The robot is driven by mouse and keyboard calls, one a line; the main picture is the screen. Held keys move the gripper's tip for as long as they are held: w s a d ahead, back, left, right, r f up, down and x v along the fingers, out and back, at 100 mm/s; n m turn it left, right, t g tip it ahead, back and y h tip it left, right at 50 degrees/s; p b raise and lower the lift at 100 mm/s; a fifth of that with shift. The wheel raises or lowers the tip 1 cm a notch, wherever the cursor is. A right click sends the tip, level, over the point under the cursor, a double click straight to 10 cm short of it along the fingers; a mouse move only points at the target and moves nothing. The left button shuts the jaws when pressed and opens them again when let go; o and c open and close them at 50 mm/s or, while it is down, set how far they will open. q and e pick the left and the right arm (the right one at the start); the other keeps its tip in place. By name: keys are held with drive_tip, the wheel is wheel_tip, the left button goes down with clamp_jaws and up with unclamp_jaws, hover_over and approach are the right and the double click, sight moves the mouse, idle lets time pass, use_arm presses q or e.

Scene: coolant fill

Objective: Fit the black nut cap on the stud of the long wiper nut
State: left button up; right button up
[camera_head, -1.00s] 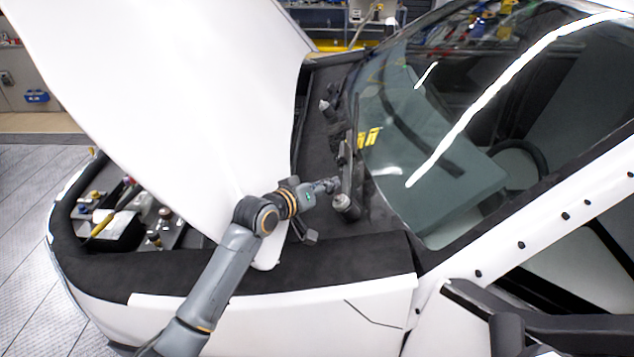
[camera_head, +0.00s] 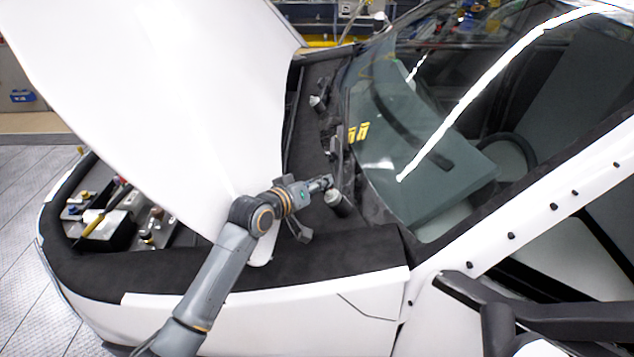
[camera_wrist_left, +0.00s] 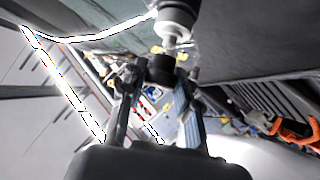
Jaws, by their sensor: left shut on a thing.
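My left gripper (camera_head: 326,183) is over the black cowl strip at the base of the windshield. In the left wrist view the gripper (camera_wrist_left: 158,76) is shut on the black nut cap (camera_wrist_left: 160,68), a short dark cylinder between the fingertips.
The raised white hood (camera_head: 170,90) stands left of my arm. The windshield (camera_head: 430,170) rises close on the right. The white fender (camera_head: 270,318) lies under my forearm. An open bay at the front holds a yellow-handled tool (camera_head: 92,224) and several small parts.

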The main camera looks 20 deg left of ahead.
use_arm(q)
drive_tip(key=shift+p, duration=0.55)
idle(1.1)
drive_tip(key=shift+w+d+f+b, duration=0.1)
drive_tip(key=shift+d+f+b, duration=0.2)
drive_tip(key=shift+f, duration=0.25)
drive_tip(key=shift+w+d+f+b, duration=0.1)
drive_tip(key=shift+d+f+b, duration=0.2)
drive_tip(key=shift+f, duration=0.2)
drive_tip(key=o, duration=0.9)
drive_tip(key=shift+w, duration=0.1)
drive_tip(key=shift+d, duration=0.1)
drive_tip(key=v, duration=0.7)
drive_tip(key=shift+s, duration=0.3)
